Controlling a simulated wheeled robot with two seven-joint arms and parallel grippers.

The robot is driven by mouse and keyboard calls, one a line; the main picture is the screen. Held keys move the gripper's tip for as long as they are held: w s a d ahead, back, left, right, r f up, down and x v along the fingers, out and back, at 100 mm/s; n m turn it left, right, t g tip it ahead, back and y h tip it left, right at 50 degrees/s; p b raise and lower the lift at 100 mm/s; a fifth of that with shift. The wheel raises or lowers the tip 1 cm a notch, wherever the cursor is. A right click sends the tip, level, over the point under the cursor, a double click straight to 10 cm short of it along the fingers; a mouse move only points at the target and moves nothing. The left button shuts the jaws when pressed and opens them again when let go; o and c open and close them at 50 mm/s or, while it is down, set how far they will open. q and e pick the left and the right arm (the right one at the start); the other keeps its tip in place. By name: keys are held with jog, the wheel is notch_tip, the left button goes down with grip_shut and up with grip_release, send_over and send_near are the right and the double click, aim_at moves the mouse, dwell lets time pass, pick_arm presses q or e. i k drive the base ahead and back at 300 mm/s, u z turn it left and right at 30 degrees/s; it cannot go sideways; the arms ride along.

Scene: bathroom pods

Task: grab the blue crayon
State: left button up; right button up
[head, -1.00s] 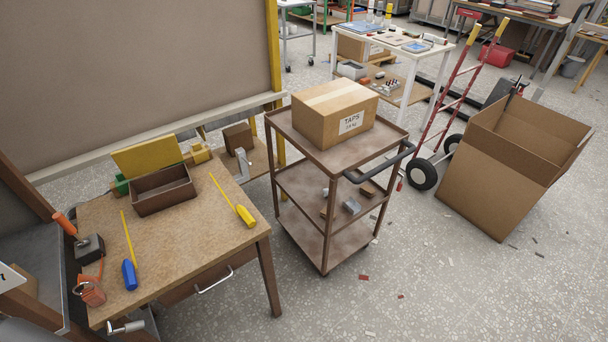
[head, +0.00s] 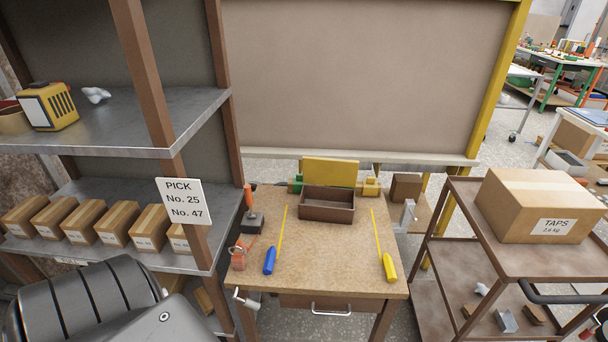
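The blue crayon (head: 270,261) lies near the front left of the wooden table (head: 320,258), at the near end of a thin yellow line. A yellow crayon (head: 390,267) lies near the table's front right, at the end of a similar line. A brown open box (head: 327,205) sits between the lines toward the back. A dark grey part of my own arm shows at the lower left, apart from the table. Neither gripper shows in the head view.
Metal shelves with several cartons (head: 84,218) and a pick sign (head: 184,201) stand to the left. A brown cart (head: 455,243) with a taps box (head: 536,207) stands to the right. An orange-handled tool (head: 251,211) and an orange tape item (head: 239,257) are on the table's left. The table's middle is clear.

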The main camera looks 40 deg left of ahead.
aim_at(271, 256)
jog(key=u, duration=1.15)
